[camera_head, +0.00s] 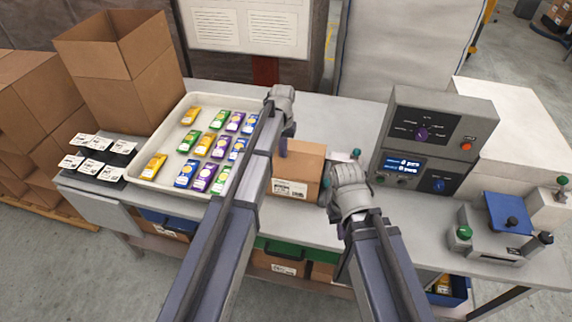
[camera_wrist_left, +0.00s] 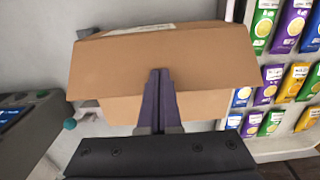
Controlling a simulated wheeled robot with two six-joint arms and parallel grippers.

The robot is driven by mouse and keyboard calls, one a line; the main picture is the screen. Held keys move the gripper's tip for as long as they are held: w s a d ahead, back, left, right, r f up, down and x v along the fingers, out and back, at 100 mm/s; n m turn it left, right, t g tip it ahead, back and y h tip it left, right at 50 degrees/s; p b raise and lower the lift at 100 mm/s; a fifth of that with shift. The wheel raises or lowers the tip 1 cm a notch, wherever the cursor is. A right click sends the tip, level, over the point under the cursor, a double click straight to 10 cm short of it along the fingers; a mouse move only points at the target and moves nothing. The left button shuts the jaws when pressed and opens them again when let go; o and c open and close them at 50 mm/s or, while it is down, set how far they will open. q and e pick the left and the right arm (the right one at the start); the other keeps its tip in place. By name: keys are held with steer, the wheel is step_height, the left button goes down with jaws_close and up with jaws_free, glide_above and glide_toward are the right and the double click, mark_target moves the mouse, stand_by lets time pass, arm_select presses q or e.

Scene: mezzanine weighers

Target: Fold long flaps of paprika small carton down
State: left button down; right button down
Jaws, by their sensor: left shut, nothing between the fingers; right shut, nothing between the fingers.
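The small brown carton (camera_head: 306,160) stands on the bench in the middle of the head view, with a white label on its near side. Its top looks mostly covered by brown flaps. My left gripper (camera_head: 284,152) is shut and empty, pointing down at the carton's left part. In the left wrist view its purple fingers (camera_wrist_left: 160,75) lie against or just over a broad brown panel of the carton (camera_wrist_left: 210,60); contact is unclear. My right gripper (camera_head: 326,196) is shut at the carton's near right corner, its fingertips largely hidden by its wrist.
A white tray (camera_head: 146,176) of colourful packets stands left of the carton. A tall open box (camera_head: 125,88) stands behind it. A grey weigher console (camera_head: 432,140) stands to the right, with a blue-topped device (camera_head: 507,213) beyond. Bench behind the carton is clear.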

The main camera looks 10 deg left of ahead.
arm_select(q)
steer(key=shift+w+f+b, duration=1)
steer(key=shift+w, duration=0.15)
steer(key=shift+w+f+b, duration=0.3)
steer(key=shift+f+b, duration=0.25)
steer(key=shift+b, duration=0.05)
steer(key=shift+w+f+b, duration=0.3)
steer(key=shift+f+b, duration=0.25)
steer(key=shift+f, duration=0.2)
